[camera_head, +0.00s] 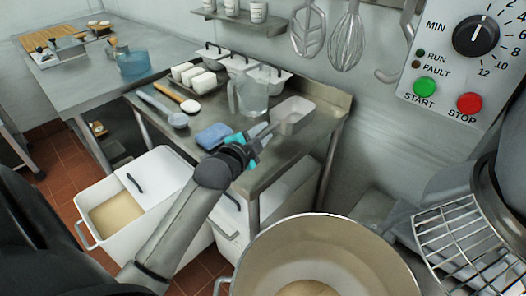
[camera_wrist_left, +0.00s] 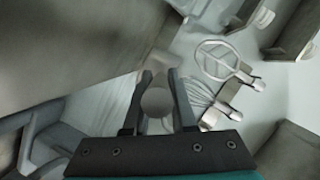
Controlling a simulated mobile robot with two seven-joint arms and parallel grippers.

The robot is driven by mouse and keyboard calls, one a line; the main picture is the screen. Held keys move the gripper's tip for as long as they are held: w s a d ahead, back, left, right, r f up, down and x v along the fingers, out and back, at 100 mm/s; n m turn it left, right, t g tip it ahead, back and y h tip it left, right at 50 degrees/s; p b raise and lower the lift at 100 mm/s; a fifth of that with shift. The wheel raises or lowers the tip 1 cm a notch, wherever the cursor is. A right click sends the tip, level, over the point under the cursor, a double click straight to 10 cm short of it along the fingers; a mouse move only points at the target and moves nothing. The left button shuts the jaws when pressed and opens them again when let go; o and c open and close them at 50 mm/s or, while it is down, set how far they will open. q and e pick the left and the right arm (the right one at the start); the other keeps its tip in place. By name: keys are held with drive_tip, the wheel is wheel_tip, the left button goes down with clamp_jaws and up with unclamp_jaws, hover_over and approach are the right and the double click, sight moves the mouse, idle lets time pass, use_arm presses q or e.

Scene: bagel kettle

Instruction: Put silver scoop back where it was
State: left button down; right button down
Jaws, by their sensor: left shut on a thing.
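The silver scoop (camera_head: 293,114) is a grey, open, box-shaped scoop at the right end of the steel table (camera_head: 282,158) in the head view. My left gripper (camera_head: 256,146), with teal parts, is shut on its handle near the table's front edge. I cannot tell whether the scoop touches the tabletop. In the left wrist view, a rounded grey handle end (camera_wrist_left: 157,101) sits between the two dark fingers of my left gripper (camera_wrist_left: 157,90). The scoop's underside is hidden. My right gripper is not in view.
A clear pitcher (camera_head: 252,95), white tubs (camera_head: 268,78) and a blue cloth (camera_head: 213,136) are on the table. A white bin (camera_head: 160,170) stands below left. A large mixer bowl (camera_head: 320,240) is in front. Whisks (camera_head: 345,40) hang on the wall.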

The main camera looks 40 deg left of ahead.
sight(263, 158)
use_arm(q)
drive_tip(key=shift+f+b, duration=0.7)
drive_tip(key=shift+f, duration=1.55)
drive_tip(key=shift+f, duration=0.15)
drive_tip(key=c, duration=0.7)
unclamp_jaws()
drive_tip(key=shift+c, duration=0.2)
drive_tip(key=shift+s, duration=0.1)
drive_tip(key=p+v, duration=0.2)
drive_tip(key=v, duration=1)
